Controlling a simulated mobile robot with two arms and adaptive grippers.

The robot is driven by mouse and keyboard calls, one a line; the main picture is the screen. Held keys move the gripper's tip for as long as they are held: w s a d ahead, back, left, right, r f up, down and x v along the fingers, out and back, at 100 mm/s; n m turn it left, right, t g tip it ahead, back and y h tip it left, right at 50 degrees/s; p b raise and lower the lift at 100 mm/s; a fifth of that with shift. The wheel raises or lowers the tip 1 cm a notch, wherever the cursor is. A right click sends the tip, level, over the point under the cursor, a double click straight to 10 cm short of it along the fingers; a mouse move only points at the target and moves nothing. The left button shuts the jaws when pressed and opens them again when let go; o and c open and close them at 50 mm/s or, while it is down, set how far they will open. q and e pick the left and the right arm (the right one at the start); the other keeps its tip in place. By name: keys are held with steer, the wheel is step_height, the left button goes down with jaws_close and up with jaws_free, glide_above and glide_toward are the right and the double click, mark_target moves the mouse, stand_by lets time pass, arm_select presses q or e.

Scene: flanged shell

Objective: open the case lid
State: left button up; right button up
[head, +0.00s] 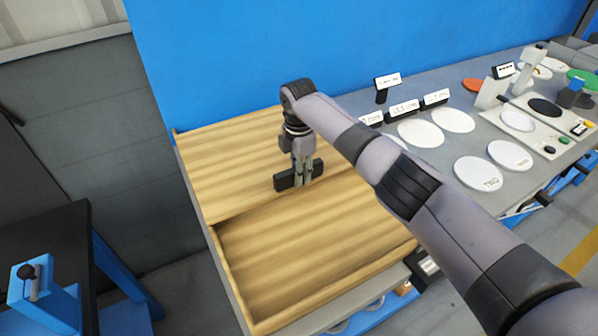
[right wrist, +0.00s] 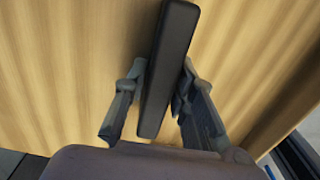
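The case (head: 238,280) is a pale wooden box on a grey bench. A wooden panel, apparently its lid (head: 225,170), covers the back part and carries a long black handle (head: 284,181). In front of the panel's edge, a lower wooden surface shows inside the raised rim. My right gripper (head: 301,178) points down with its fingers on either side of the handle. In the right wrist view the handle (right wrist: 165,75) lies between the two fingers, which appear shut on it. Contact at the fingertips is partly hidden. My left gripper is not in view.
A blue wall panel (head: 240,50) stands right behind the case. To the right, the bench holds white discs (head: 420,132), small label signs (head: 403,108) and a scale-like device (head: 518,118). A dark-topped blue stand (head: 50,235) is at the left.

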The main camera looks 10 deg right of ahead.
steer(key=o, duration=0.3)
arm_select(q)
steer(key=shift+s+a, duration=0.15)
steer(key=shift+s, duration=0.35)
arm_select(e)
step_height(320, 180, up, 12)
stand_by(0.5)
